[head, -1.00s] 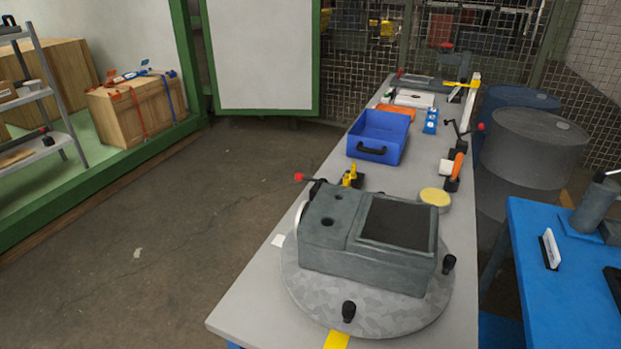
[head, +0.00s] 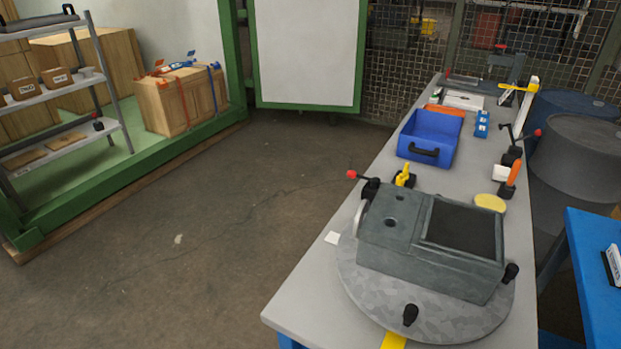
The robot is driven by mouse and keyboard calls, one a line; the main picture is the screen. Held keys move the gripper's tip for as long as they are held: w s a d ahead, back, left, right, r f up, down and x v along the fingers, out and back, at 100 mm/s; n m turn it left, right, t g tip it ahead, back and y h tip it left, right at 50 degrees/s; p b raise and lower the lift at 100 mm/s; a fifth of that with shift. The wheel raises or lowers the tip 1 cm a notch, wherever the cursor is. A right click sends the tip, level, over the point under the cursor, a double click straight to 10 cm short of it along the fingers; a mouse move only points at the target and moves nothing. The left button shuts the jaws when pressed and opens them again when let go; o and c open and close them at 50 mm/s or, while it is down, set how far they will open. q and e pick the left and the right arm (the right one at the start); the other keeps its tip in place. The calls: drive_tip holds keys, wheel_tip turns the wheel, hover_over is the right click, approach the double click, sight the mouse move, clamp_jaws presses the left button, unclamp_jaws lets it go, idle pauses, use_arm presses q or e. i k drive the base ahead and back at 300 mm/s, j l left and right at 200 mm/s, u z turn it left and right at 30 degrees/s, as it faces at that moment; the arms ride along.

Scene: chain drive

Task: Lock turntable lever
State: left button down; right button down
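The round grey turntable (head: 365,299) lies on the near end of the long grey workbench. A dark grey housing block (head: 390,233) with round holes and a dark rectangular recess sits on it. Black knobs stand at the turntable's rim, one at the front (head: 410,314) and one at the right (head: 511,273). A lever with a red ball end (head: 352,174) sticks out to the left behind the housing, with a black base. I cannot tell which of these is the turntable lever. Neither of my grippers is in view.
A blue bin (head: 431,137), a yellow clamp (head: 405,174), a yellow disc (head: 490,203) and an orange-handled tool (head: 514,173) are farther along the bench. A blue table (head: 595,280) and dark drums (head: 575,160) stand at right. The floor left of the bench is clear.

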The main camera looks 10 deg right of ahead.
sight(375, 181)
drive_tip(key=i+j+u, duration=0.25)
drive_tip(key=j+u, duration=0.15)
drive_tip(key=i+j+u, duration=0.75)
drive_tip(key=i+j+z, duration=0.1)
drive_tip(key=i+z, duration=0.2)
drive_tip(key=i, duration=0.2)
drive_tip(key=i+j+z, duration=0.2)
drive_tip(key=i+z, duration=0.15)
drive_tip(key=i, duration=0.15)
drive_tip(key=i+l+z, duration=0.2)
drive_tip(key=z, duration=0.2)
drive_tip(key=i+l+z, duration=0.1)
drive_tip(key=i+z, duration=0.45)
drive_tip(key=z, duration=0.25)
drive_tip(key=i+z, duration=0.3)
drive_tip(key=z, duration=0.15)
drive_tip(key=i+j+z, duration=0.15)
drive_tip(key=z, duration=0.25)
drive_tip(key=i, duration=0.1)
